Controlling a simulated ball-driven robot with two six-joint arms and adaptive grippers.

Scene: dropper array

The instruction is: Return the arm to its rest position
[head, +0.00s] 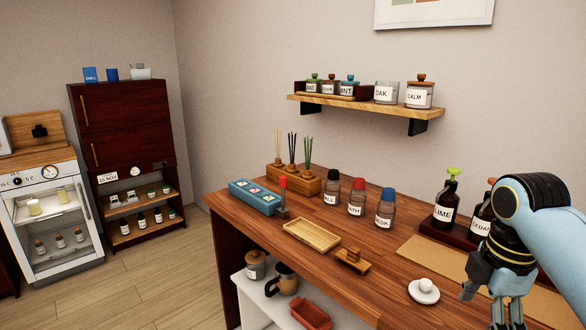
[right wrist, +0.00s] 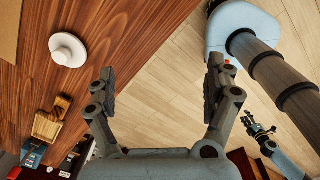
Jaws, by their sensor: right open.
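My right gripper (right wrist: 160,82) is open and empty in the right wrist view, with only wooden floor between its fingers. In the head view my right arm comes in from the right edge, and its gripper (head: 502,305) hangs down at the lower right, cut off by the bottom edge. It is beside the counter's right part, near a small white knobbed dish (head: 424,291), and apart from it. My left gripper (right wrist: 262,132) shows small and dark at the right of the right wrist view; its jaw state is unclear. It is outside the head view.
The wooden counter (head: 330,225) holds a blue box (head: 254,197), a wooden tray (head: 312,235), several shaker jars and dark pump bottles (head: 446,200). The white dish also shows in the right wrist view (right wrist: 68,49). A wall shelf (head: 365,105) holds jars. Floor at the left is clear.

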